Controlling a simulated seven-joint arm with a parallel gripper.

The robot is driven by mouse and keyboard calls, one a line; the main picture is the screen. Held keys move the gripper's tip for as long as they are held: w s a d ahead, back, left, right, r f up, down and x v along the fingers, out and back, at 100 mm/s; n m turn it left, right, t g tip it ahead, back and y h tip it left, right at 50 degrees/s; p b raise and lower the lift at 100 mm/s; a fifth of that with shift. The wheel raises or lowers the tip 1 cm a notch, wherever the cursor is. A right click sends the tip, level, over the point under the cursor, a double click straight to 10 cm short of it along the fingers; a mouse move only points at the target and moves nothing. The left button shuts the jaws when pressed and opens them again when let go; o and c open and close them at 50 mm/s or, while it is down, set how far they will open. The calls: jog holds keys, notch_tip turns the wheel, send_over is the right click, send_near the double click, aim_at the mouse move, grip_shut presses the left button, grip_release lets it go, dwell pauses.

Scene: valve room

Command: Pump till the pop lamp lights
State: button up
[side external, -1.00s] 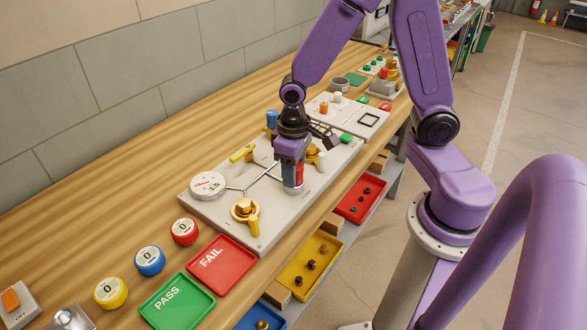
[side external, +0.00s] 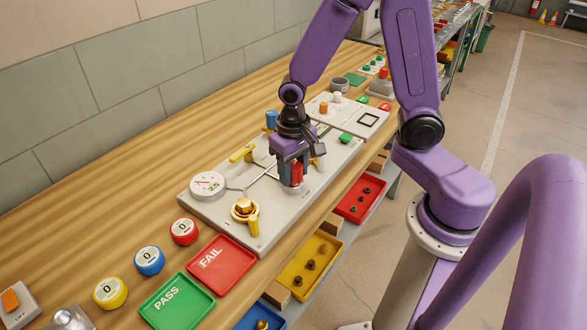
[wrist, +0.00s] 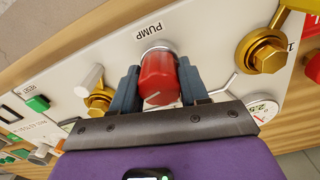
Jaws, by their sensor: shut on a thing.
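The red pump knob (wrist: 158,78) stands on the pale grey valve panel (wrist: 205,30), by the word PUMP. My gripper (wrist: 160,86) is shut on the knob, with one dark finger at each side. In the side view my gripper (side external: 291,176) points down at the panel (side external: 275,218), and a strip of the red knob (side external: 297,173) shows between its fingers. The round white gauge (side external: 208,185) sits at the panel's left end; the wrist view shows part of the gauge (wrist: 263,108). I cannot tell which part is the pop lamp, or whether it is lit.
A brass valve with a yellow handle (side external: 246,211) stands near the gauge. A yellow lever (side external: 242,153) and a blue knob (side external: 271,119) are behind. A red FAIL tray (side external: 221,265) and green PASS tray (side external: 177,301) lie in front left. The bench's left rear is clear.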

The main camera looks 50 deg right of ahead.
aim_at(293, 165)
jog(key=shift+w, duration=0.1)
jog(key=o, duration=1.1)
jog(key=shift+c, duration=0.2)
jog(key=shift+r, duration=0.1)
notch_tip(293, 165, up, 17)
jog(key=shift+r, duration=0.15)
